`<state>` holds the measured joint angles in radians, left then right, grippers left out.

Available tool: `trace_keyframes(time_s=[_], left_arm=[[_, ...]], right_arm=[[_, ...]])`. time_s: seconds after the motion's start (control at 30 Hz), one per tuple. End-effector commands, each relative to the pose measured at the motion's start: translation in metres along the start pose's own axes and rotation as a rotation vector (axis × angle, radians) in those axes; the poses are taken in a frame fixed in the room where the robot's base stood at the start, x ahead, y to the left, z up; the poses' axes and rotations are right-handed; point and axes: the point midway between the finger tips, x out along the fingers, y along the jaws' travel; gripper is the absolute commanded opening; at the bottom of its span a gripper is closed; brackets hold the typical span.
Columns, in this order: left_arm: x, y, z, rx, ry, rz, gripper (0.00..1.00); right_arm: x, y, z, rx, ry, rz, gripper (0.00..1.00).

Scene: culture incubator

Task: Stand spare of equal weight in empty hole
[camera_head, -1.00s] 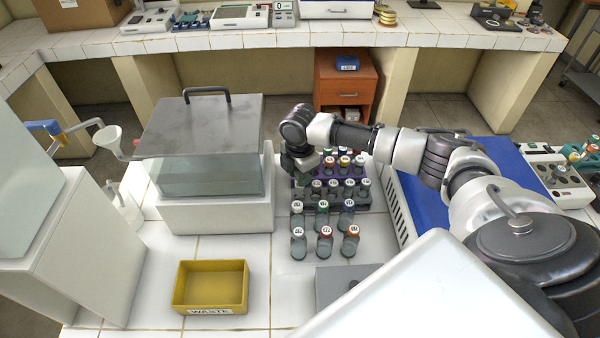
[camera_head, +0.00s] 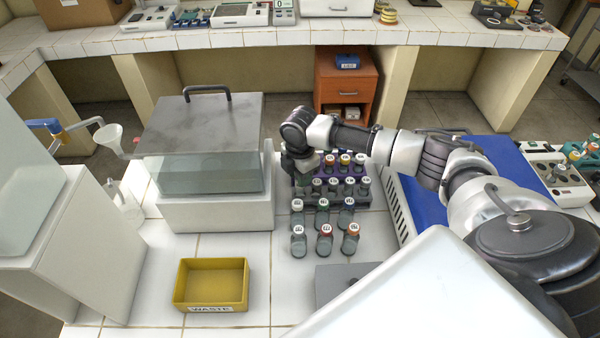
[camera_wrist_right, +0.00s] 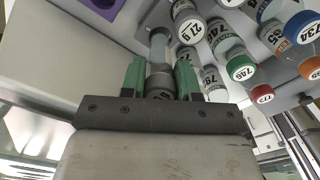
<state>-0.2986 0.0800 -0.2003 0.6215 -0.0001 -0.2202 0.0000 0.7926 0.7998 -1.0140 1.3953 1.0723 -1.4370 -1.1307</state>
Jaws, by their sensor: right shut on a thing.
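My right gripper (camera_head: 298,178) is over the left end of the vial racks in the head view. In the right wrist view its green fingers (camera_wrist_right: 160,78) are shut on a clear vial (camera_wrist_right: 160,50) with a dark cap. The purple rack (camera_head: 305,188) holds capped vials, partly hidden behind my wrist. More vials (camera_head: 325,245) with numbered caps stand in rows nearer the front. I cannot tell whether the held vial's base touches anything. My left gripper is not in view.
A lidded glass bath (camera_head: 205,175) stands left of the racks. A yellow waste tray (camera_head: 211,288) is at the front left. A blue surface (camera_head: 480,155) and a white device with vials (camera_head: 555,178) are at the right. Tiles between tray and vials are clear.

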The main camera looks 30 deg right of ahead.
Motion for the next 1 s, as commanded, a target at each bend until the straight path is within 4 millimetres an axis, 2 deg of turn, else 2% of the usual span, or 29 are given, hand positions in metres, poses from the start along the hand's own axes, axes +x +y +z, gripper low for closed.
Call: trace_keyframes(time_s=[0.23,0.67,1.0], left_arm=[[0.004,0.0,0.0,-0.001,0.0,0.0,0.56],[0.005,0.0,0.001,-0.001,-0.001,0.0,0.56],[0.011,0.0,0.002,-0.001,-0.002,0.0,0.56]], right_arm=[[0.011,-0.001,0.001,0.0,0.0,-0.001,0.08],[0.013,-0.001,0.0,0.0,0.0,-0.001,0.08],[0.028,-0.001,0.0,0.001,0.001,-0.001,0.08]])
